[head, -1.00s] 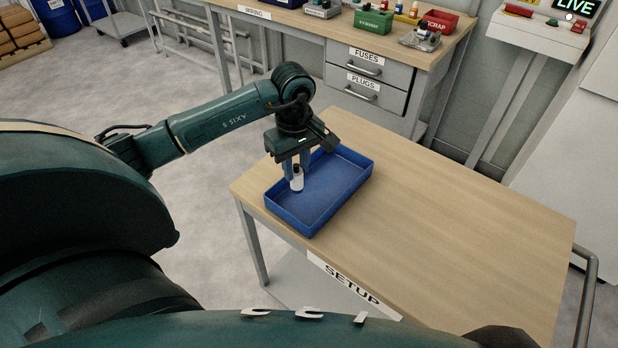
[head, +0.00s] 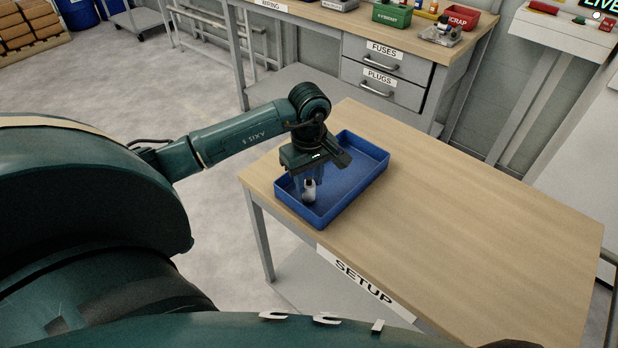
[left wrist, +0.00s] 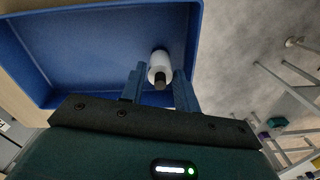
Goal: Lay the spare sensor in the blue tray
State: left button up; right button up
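The spare sensor (head: 309,190), a small white cylinder with a dark cap, is upright between the fingers of my left gripper (head: 308,186). It also shows in the left wrist view (left wrist: 159,65), with a finger close on each side. My left gripper points down and looks shut on the sensor. The blue tray (head: 350,205) lies on the table under it. The sensor is inside the tray's walls, low over the near left part; I cannot tell whether it touches the floor. The tray wall also shows in the left wrist view (left wrist: 195,45). My right gripper is not in view.
The wooden table (head: 470,220), labelled SETUP, is bare to the right of the tray. A workbench (head: 350,28) behind has drawers labelled FUSES and PLUGS, a green bin (head: 391,14) and a red bin (head: 459,18).

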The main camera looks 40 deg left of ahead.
pick_arm(q)
jog(key=o, duration=0.3)
